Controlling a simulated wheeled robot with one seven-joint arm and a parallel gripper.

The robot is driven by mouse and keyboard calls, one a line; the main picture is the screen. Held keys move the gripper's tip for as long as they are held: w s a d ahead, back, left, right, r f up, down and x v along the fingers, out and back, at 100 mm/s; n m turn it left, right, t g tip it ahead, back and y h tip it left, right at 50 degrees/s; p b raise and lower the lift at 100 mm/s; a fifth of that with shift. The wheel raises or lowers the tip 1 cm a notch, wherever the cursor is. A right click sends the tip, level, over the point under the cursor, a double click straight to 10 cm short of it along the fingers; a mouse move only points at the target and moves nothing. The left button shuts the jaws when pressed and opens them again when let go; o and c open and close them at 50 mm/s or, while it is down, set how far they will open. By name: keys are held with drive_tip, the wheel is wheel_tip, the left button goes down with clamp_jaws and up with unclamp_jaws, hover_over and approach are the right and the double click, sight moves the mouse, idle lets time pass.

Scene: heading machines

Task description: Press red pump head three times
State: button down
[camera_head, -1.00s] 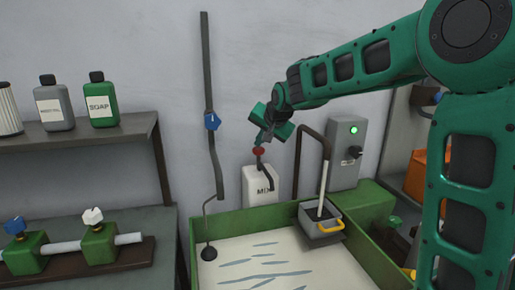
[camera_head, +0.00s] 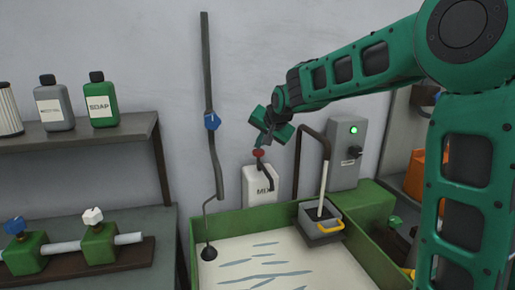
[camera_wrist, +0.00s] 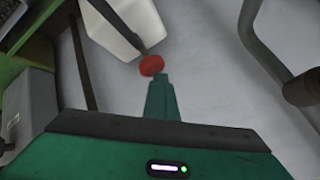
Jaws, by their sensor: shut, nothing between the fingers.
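The red pump head (camera_head: 258,153) sits on top of a white bottle (camera_head: 258,183) against the wall, behind the green tray. A dark spout runs down from the head over the bottle's front. My gripper (camera_head: 259,146) is shut and empty, pointing down with its fingertips at the top of the pump head. In the wrist view the closed fingertips (camera_wrist: 158,78) meet the edge of the red pump head (camera_wrist: 151,65), and part of the white bottle (camera_wrist: 122,25) shows beyond. The contact itself is too small to make out for certain.
A dark bent pipe (camera_head: 299,160) and a grey control box with a green light (camera_head: 347,150) stand right of the bottle. The green-walled tray (camera_head: 232,220) lies in front.

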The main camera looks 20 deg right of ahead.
drive_tip(key=shift+r, duration=1.6)
drive_tip(key=shift+r, duration=0.1)
drive_tip(key=shift+r, duration=2.4)
drive_tip(key=s+d+f+n+g, duration=0.25)
drive_tip(key=s+f, duration=0.45)
drive_tip(key=s, duration=0.4)
drive_tip(key=s+d+f+n+g+h, duration=0.1)
drive_tip(key=s+f+n, duration=0.2)
drive_tip(key=s+f, duration=0.55)
drive_tip(key=s+d+f+n+g, duration=0.15)
drive_tip(key=s+f, duration=0.25)
drive_tip(key=s, duration=0.9)
drive_tip(key=s+d+f+m+g, duration=0.1)
drive_tip(key=s+d+m+g, duration=0.3)
drive_tip(key=s+d, duration=0.8)
drive_tip(key=s+m, duration=0.1)
drive_tip(key=s, duration=0.3)
drive_tip(key=shift+s+f+m, duration=0.15)
drive_tip(key=shift+f+m, duration=0.15)
drive_tip(key=shift+f, duration=0.1)
